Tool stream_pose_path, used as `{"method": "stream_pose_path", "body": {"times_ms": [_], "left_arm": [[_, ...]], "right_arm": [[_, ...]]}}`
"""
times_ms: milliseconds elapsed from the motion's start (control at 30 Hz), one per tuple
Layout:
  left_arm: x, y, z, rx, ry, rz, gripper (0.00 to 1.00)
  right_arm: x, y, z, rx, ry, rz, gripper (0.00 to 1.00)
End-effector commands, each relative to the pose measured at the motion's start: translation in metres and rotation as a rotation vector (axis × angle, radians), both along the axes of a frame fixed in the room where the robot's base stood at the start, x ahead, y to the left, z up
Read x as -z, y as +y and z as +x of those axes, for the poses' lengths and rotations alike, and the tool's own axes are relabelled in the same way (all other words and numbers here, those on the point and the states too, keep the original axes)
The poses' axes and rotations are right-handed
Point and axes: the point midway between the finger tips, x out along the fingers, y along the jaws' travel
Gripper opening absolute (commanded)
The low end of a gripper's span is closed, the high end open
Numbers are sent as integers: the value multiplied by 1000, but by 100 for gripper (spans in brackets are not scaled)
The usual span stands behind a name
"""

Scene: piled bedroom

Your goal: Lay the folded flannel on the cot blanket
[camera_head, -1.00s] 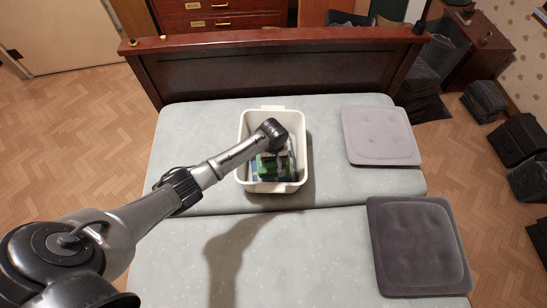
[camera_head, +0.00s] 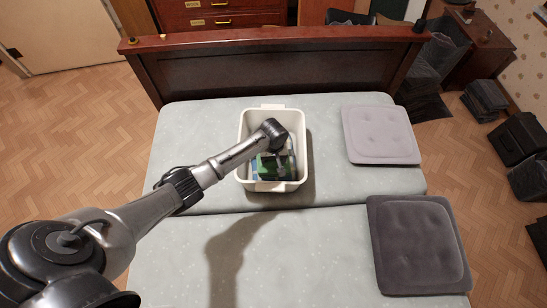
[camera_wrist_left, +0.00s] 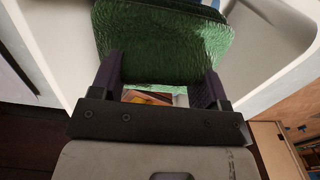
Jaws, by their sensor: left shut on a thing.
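A green folded cloth with a ribbed texture, which I take for the flannel (camera_head: 268,167), is in the white tub on the bed. My left gripper (camera_wrist_left: 160,78) is shut on it; in the wrist view the green cloth (camera_wrist_left: 165,45) lies between the two fingers. In the head view the wrist comes down into the tub from above and partly hides the cloth. Whether the two touch cannot be told. My right gripper is not in view.
The white tub's rim (camera_head: 243,137) stands close around the gripper. A light grey cushion (camera_head: 380,135) and a dark grey cushion (camera_head: 417,246) lie at the right of the bed (camera_head: 330,250). The wooden bed board (camera_head: 270,68) rises behind.

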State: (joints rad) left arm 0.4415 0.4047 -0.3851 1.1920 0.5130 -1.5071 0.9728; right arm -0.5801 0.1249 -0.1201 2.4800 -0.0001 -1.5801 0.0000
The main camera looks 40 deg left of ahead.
Motion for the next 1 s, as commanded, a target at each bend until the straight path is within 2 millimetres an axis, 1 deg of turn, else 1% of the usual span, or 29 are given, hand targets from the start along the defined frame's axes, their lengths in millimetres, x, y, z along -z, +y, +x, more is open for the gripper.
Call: {"method": "stream_pose_path", "body": {"times_ms": [1000], "left_arm": [[11, 0, 0, 0, -1, -1, 23]], "right_arm": [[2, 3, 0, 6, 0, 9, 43]]}}
